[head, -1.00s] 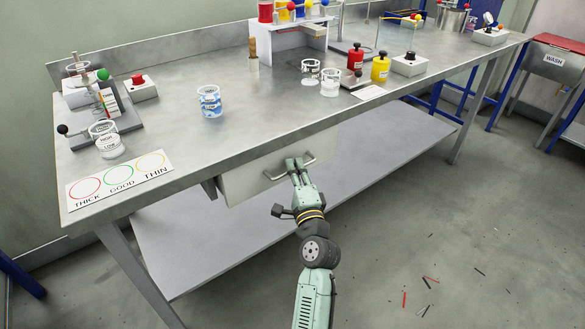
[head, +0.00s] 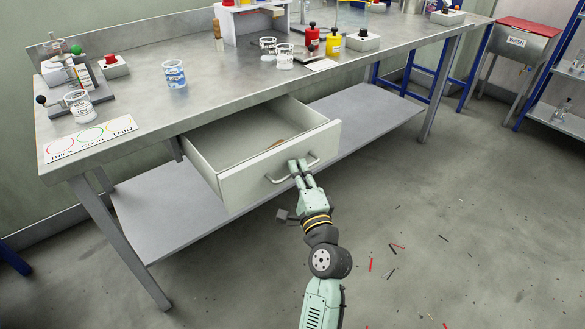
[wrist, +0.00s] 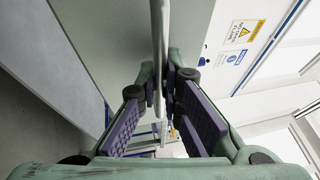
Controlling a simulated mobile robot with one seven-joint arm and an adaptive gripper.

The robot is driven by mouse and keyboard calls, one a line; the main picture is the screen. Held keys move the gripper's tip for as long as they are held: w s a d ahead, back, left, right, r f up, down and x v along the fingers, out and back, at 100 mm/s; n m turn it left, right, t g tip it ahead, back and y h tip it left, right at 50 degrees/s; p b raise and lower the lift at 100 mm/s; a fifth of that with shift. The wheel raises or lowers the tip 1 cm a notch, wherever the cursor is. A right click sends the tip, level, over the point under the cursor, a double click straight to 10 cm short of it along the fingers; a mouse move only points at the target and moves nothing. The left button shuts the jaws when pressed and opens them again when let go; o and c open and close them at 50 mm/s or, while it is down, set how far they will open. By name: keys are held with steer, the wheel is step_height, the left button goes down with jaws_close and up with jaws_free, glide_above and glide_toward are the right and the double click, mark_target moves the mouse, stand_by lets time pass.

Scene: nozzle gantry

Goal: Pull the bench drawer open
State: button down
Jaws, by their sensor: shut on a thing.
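The bench drawer (head: 243,185) sticks well out from under the steel bench (head: 215,92), and its inside shows. A small orange-brown thing lies in it near the front panel. The drawer's bar handle (head: 279,180) is on the front. My gripper (head: 299,168) is shut on this handle, right of its middle. In the wrist view the handle (wrist: 159,50) runs between the fingers of my gripper (wrist: 163,88). The far back of the drawer is hidden under the bench top.
Beakers, red and yellow bottles (head: 333,41) and instruments stand on the bench top. A lower shelf (head: 165,218) runs beneath the drawer. Small red and dark scraps (head: 391,250) lie on the floor at right. The floor in front of the bench is otherwise open.

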steer(key=shift+s+d+b, duration=0.15)
steer(key=shift+s+d, duration=0.4)
steer(key=shift+s, duration=0.2)
steer(key=shift+s+d+b, duration=0.15)
steer(key=shift+s+d, duration=0.35)
steer(key=shift+s, duration=0.2)
steer(key=c, duration=1.7)
jaws_free()
steer(key=shift+r, duration=0.1)
